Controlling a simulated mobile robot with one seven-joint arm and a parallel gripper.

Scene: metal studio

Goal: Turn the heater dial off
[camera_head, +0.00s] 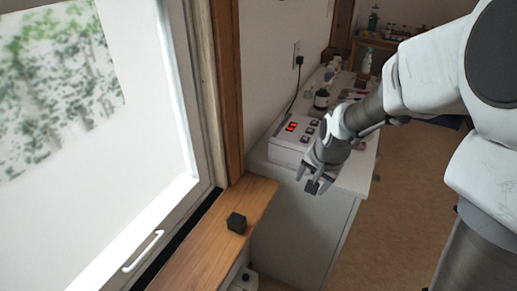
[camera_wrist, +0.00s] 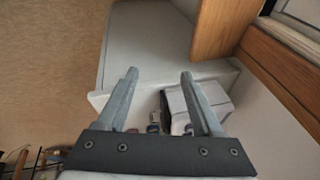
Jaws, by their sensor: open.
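My gripper (camera_head: 313,184) is open and empty, with its fingers pointing down over the near end of the white counter. In the wrist view its two fingers (camera_wrist: 158,73) stand apart with nothing between their tips. A small white fitting with a dark round spot (camera_head: 244,279) is below the wooden sill at the bottom edge of the head view. It may be the heater's dial, but it is cut off and its setting cannot be read. My gripper is above it and to its right, well apart. No dial is clear in the wrist view.
A wooden sill (camera_head: 213,245) bears a small black cube (camera_head: 236,222). A white box with a red display (camera_head: 289,137) stands on the counter (camera_head: 352,182), with bottles behind it. The window (camera_head: 95,130) fills the left. Floor (camera_head: 400,225) is open at right.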

